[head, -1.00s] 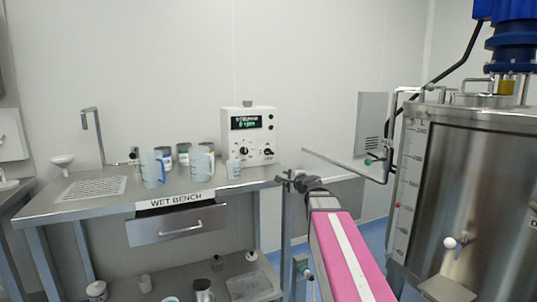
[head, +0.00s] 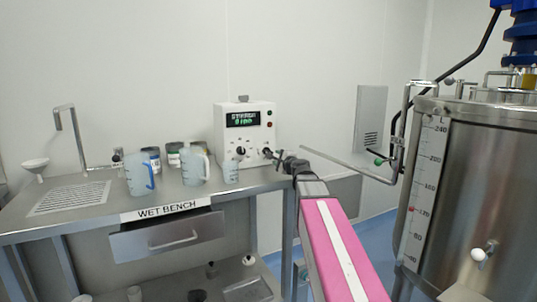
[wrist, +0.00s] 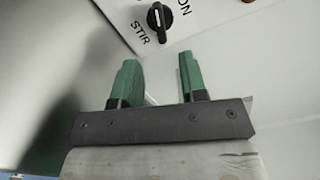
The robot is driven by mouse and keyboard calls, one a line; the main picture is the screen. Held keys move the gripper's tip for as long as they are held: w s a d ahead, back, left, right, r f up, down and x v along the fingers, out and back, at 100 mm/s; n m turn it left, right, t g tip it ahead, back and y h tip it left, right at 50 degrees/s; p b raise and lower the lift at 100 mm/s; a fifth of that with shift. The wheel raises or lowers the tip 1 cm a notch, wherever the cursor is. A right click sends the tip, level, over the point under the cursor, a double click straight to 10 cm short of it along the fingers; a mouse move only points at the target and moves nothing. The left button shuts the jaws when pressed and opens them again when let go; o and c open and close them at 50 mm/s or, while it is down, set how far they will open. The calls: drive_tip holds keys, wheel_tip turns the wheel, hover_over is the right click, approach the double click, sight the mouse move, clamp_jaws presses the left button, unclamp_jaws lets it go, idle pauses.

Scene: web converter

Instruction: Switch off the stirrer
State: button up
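The stirrer control box (head: 229,137) is white and stands at the back right of the wet bench. Its green display (head: 243,118) is too small to read surely. Its face carries a left black knob (head: 241,152) and a right black knob (head: 267,153). In the wrist view a black rotary knob (wrist: 158,17) shows, with "STIR" and "ON" printed beside it. My gripper (wrist: 158,62) has two green fingers, apart and empty, below that knob and not touching it. In the head view my gripper (head: 277,157) is close to the right knob; the fingers are hard to make out there.
Jugs (head: 195,168) and small containers stand on the wet bench (head: 100,214) left of the box. A large steel tank (head: 470,180) stands at the right, with a metal pipe (head: 345,165) reaching left from it. A wall panel (head: 371,115) is behind.

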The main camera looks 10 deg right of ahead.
drive_tip(key=x, duration=0.9)
clamp_jaws()
